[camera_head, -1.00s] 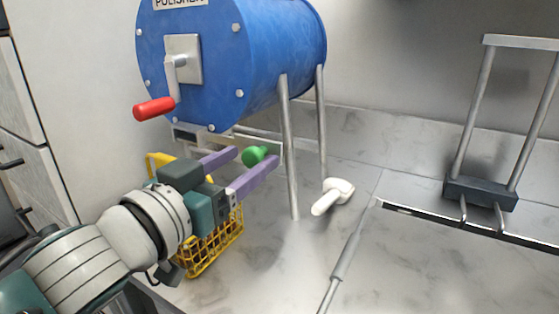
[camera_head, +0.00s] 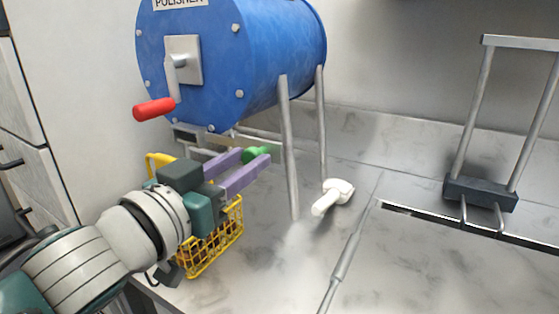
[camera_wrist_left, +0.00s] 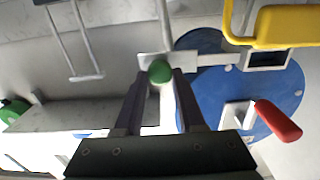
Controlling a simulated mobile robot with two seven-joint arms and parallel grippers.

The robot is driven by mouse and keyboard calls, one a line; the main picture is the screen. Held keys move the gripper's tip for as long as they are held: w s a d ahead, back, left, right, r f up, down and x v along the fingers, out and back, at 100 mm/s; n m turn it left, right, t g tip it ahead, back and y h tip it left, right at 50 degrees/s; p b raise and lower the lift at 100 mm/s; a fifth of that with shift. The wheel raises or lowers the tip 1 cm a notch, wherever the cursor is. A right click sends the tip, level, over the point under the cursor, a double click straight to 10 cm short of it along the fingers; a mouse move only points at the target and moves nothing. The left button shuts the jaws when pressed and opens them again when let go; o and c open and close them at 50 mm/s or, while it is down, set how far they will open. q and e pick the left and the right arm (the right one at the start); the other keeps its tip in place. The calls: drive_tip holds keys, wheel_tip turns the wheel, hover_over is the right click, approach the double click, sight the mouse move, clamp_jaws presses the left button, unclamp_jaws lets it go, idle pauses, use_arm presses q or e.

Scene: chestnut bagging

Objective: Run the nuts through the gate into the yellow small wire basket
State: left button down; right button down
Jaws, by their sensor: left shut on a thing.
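The blue polisher drum (camera_head: 270,50) stands on legs, with a gate under its front end. The gate's green knob (camera_head: 255,153) lies between the purple fingertips of my left gripper (camera_head: 256,156), which is shut on it. In the left wrist view the round green knob (camera_wrist_left: 160,70) shows between the fingertips, in front of a pale plate (camera_wrist_left: 190,60). The yellow small wire basket (camera_head: 213,248) stands on the counter below the gripper, partly hidden by it. Brownish shapes show through its mesh, but I cannot tell how many nuts are there. My right gripper is not in view.
A red-handled crank (camera_head: 154,109) sticks out from the drum's front. A white scoop-like thing (camera_head: 333,196) lies by the drum's legs. A grey rod (camera_head: 346,258) and a dark block with a metal frame (camera_head: 480,194) are to the right. Marble counter is clear between them.

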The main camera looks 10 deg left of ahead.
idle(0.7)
use_arm(q)
drive_tip(key=a, duration=0.1)
drive_tip(key=w+a, duration=0.1)
drive_tip(key=a, duration=0.1)
drive_tip(key=w+a, duration=0.1)
drive_tip(key=a, duration=0.1)
drive_tip(key=shift+a, duration=0.25)
drive_tip(key=c, duration=0.5)
unclamp_jaws()
drive_tip(key=shift+a, duration=0.1)
drive_tip(key=p+v, duration=0.1)
drive_tip(key=v, duration=0.9)
